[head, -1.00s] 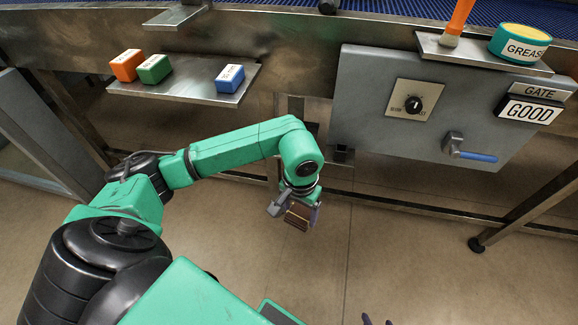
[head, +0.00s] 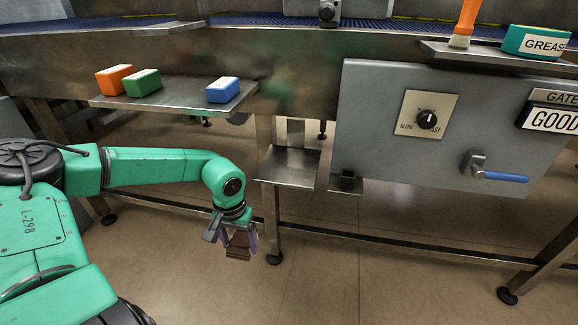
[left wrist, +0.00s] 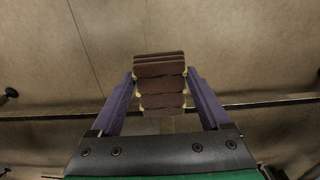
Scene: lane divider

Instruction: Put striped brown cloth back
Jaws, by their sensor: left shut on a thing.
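My left gripper (head: 238,243) is shut on the striped brown cloth (head: 238,246), a folded brown bundle with thin pale stripes. It hangs in the air below the shelves, over the floor. In the left wrist view the cloth (left wrist: 160,82) sits between the two purple fingers, with its folded layers stacked. A small empty metal shelf (head: 288,168) lies above and right of the gripper. My right gripper does not show in the head view now.
A metal shelf (head: 190,105) holds orange (head: 113,79), green (head: 143,82) and blue blocks (head: 223,90). A grey panel (head: 390,150) at right has a knob (head: 427,118) and a blue-handled lever (head: 498,176). A horizontal rail (head: 420,243) runs low behind the gripper.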

